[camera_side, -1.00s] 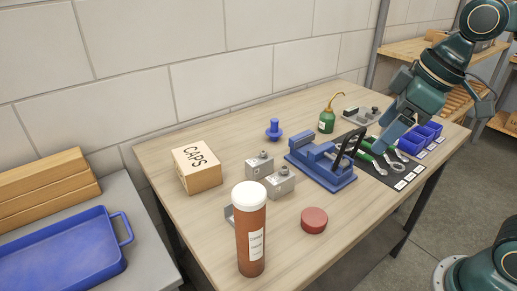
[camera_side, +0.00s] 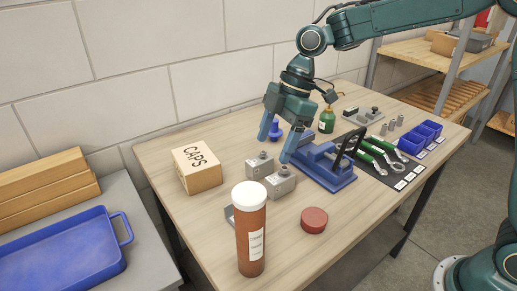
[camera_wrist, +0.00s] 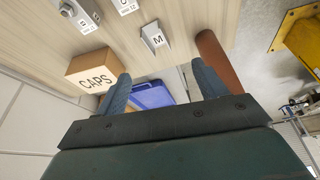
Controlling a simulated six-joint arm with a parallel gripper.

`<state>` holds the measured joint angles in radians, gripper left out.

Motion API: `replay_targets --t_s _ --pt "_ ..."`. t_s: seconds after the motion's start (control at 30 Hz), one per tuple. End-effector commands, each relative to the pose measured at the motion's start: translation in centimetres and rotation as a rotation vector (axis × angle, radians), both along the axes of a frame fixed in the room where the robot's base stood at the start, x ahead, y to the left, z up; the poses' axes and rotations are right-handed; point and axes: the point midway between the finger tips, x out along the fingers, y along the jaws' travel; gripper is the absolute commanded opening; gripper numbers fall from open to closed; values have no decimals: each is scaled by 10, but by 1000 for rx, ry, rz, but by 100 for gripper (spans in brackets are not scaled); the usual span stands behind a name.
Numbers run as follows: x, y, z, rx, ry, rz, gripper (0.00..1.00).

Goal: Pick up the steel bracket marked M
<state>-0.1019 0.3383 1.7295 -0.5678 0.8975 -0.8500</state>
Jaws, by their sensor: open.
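The steel bracket marked M (camera_wrist: 154,36) lies on the wooden table in the wrist view, its M label facing up beside it. In the side view only a grey sliver of it (camera_side: 229,214) shows; the brown tube hides the rest. My gripper (camera_side: 275,148) is open and empty, pointing down above the table, behind and above the two grey steel blocks. In the wrist view its fingers (camera_wrist: 162,74) stand apart, with the bracket beyond their tips.
A brown tube with white cap (camera_side: 250,235) stands close to the bracket. Steel blocks (camera_side: 259,165), a CAPS box (camera_side: 198,168), a red disc (camera_side: 314,219) and a blue vise (camera_side: 335,176) stand nearby.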

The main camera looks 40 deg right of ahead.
Motion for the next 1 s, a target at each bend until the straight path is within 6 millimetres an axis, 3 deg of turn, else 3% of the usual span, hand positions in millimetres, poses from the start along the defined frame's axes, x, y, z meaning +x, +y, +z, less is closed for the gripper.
replay_targets --t_s 0.1,0.3,0.73,1.0 --pt "14 11 -19 15 7 98 71" --pt "26 23 -38 34 7 202 71" --pt "28 28 -47 39 7 227 71" --pt "26 40 -78 39 9 226 71"
